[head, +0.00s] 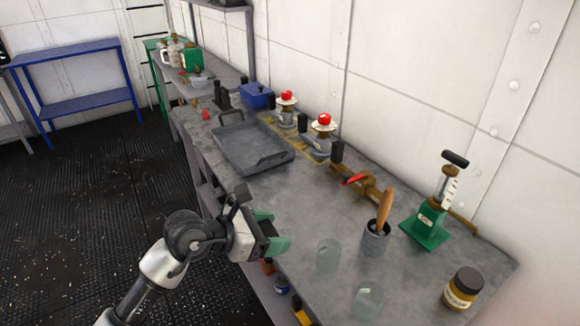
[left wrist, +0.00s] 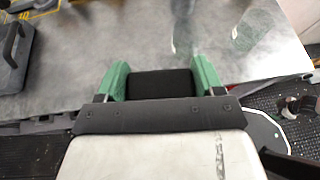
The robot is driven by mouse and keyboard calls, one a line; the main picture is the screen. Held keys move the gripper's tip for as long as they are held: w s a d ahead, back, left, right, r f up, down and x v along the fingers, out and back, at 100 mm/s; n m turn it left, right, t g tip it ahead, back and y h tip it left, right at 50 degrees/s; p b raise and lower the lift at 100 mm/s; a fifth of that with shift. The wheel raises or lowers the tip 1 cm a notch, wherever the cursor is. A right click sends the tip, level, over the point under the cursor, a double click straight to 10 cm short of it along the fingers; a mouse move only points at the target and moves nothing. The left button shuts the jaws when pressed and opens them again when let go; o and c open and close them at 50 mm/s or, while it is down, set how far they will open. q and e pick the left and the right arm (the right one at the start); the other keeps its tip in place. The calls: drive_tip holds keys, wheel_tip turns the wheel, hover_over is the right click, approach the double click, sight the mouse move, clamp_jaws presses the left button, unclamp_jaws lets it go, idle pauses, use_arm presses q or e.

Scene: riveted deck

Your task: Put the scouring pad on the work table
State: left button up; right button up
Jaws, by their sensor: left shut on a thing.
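My left gripper (head: 272,232) is at the near edge of the grey work table (head: 290,200). Its green fingers are shut on a dark, block-like scouring pad (left wrist: 160,83), which fills the gap between them in the left wrist view. In the head view the pad is mostly hidden by the fingers. The table's top (left wrist: 75,72) shows beyond the fingers in the left wrist view. I cannot tell whether the pad touches it. My right gripper is not in view.
On the table are a dark tray (head: 250,160), red-topped valves (head: 323,142), a brush cup (head: 375,240), a green-based device (head: 427,230), a jar (head: 463,289) and two clear glasses (head: 327,256). The middle of the top is clear. Items sit on a shelf below the near edge.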

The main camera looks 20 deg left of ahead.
use_arm(q)
drive_tip(key=w+r+n+t+y, duration=0.1)
drive_tip(key=w, duration=0.2)
hover_over(299, 228)
drive_tip(key=f, duration=0.6)
drive_tip(key=shift+s+f, duration=0.1)
drive_tip(key=shift+s, duration=0.1)
drive_tip(key=shift+w+f, duration=0.15)
drive_tip(key=shift+f, duration=2.05)
drive_tip(key=shift+f, duration=0.1)
drive_tip(key=o, duration=0.9)
